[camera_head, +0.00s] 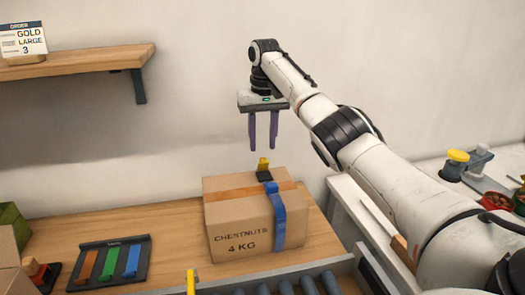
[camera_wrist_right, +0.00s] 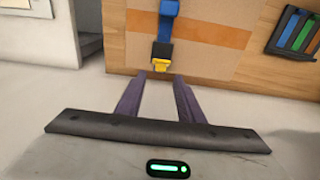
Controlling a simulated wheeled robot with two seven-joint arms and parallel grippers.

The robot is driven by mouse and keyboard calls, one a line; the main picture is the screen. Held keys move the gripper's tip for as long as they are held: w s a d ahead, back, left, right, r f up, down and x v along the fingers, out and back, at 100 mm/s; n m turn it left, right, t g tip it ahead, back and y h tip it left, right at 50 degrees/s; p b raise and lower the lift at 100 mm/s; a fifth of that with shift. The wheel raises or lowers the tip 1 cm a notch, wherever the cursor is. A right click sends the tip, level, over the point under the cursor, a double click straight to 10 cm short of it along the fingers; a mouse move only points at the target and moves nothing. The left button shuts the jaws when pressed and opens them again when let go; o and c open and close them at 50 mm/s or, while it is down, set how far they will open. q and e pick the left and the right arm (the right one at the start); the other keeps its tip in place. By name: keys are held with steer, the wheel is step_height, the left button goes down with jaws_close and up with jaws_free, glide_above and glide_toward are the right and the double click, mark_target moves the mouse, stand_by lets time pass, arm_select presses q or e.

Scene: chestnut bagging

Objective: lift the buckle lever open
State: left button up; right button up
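A cardboard box (camera_head: 237,234) marked CHESTNUTS 4 KG stands on the wooden bench. A blue strap (camera_head: 290,215) runs down its front to the right of the print and up to a black buckle (camera_head: 264,176) on top. The buckle's yellow lever (camera_head: 263,163) stands up at the far side of the box top. My right gripper (camera_head: 262,146) points down just above the lever, fingers apart and empty. In the right wrist view the yellow lever (camera_wrist_right: 162,66) lies beyond the gap between the two purple fingers (camera_wrist_right: 158,82), apart from them. My left gripper is out of view.
A dark rack with coloured strips (camera_head: 109,265) lies left of the box. Rollers (camera_head: 285,288) run along the front. A shelf (camera_head: 78,64) with an order card (camera_head: 22,40) hangs at upper left. A side counter with containers (camera_head: 456,160) is at right.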

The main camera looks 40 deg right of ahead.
mark_target(263, 159)
step_height(263, 159, up, 6)
steer(key=shift+s+a+r, duration=0.15)
steer(key=shift+s, duration=0.1)
stand_by(0.5)
